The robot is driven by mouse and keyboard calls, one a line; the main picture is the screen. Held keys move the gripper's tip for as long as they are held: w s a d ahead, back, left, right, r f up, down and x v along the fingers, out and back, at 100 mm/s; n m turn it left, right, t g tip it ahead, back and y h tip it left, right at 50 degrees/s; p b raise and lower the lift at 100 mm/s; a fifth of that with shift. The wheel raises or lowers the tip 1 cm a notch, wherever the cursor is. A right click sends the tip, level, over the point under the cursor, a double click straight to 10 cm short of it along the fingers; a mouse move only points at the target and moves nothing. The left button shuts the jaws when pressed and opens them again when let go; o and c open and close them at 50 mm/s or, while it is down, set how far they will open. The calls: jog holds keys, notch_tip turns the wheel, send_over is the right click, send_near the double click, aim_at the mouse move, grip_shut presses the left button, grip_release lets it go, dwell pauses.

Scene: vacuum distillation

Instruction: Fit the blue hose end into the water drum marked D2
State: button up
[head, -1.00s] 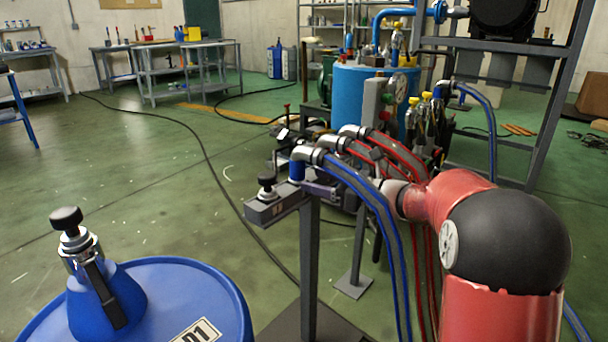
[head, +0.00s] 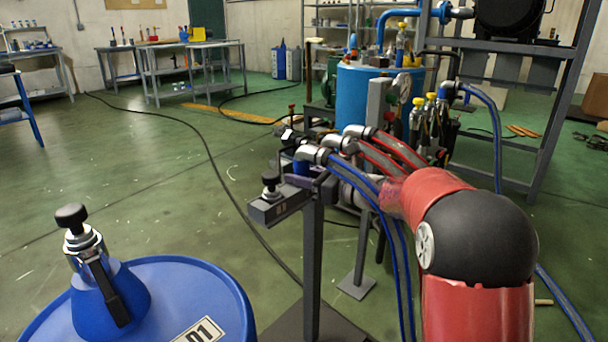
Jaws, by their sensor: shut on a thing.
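The blue hose end (head: 311,154) is a silver elbow with a blue collar, above the grey holder stand (head: 311,255) in the middle of the head view. Two blue hoses (head: 386,225) run down from there. My gripper (head: 322,182) is at the hose end, reached from the right by my red and black arm. It is shut on the blue hose end; its fingers are small and partly hidden by hoses. Whether the collar touches the stand cannot be told. A drum marked D1 (head: 222,290) stands at the lower left; no D2 mark shows.
Red hoses (head: 400,150) with silver elbows lie close behind the gripper. The D1 drum carries a blue neck with a black-knobbed clamp (head: 85,240). A blue tank (head: 362,105) and a steel frame stand behind. The green floor at left is open, crossed by a black cable.

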grip_shut()
jog(key=shift+r, duration=0.1)
